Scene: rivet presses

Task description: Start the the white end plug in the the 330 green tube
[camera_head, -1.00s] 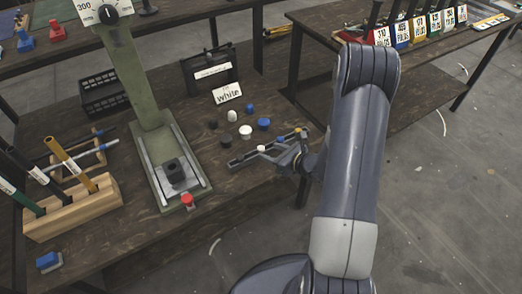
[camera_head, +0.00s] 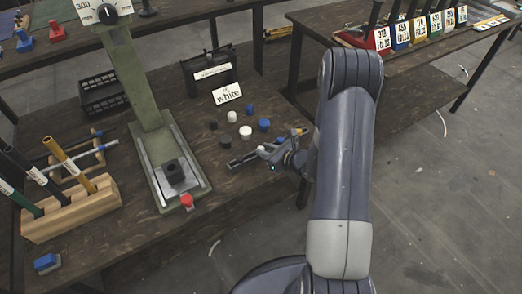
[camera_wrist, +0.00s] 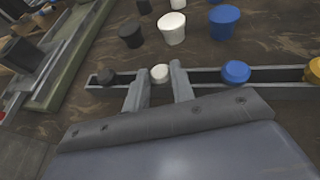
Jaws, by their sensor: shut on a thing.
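The white end plug (camera_wrist: 160,73) sits between my two gripper fingers (camera_wrist: 159,88) in the wrist view, at a dark slotted rail. My gripper (camera_head: 268,153) is shut on it, low over the bench in the head view. I cannot tell whether the plug is still seated in the rail. A green tube (camera_head: 22,200) leans in the wooden rack at the far left, beside a black tube and a gold tube. Its label is too small to read.
The rail (camera_wrist: 205,76) also holds a black, a blue (camera_wrist: 236,72) and a yellow plug. Loose white, black and blue plugs stand behind it, near the "white" sign (camera_head: 227,93). The green press (camera_head: 150,110) stands between my gripper and the wooden rack (camera_head: 75,212).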

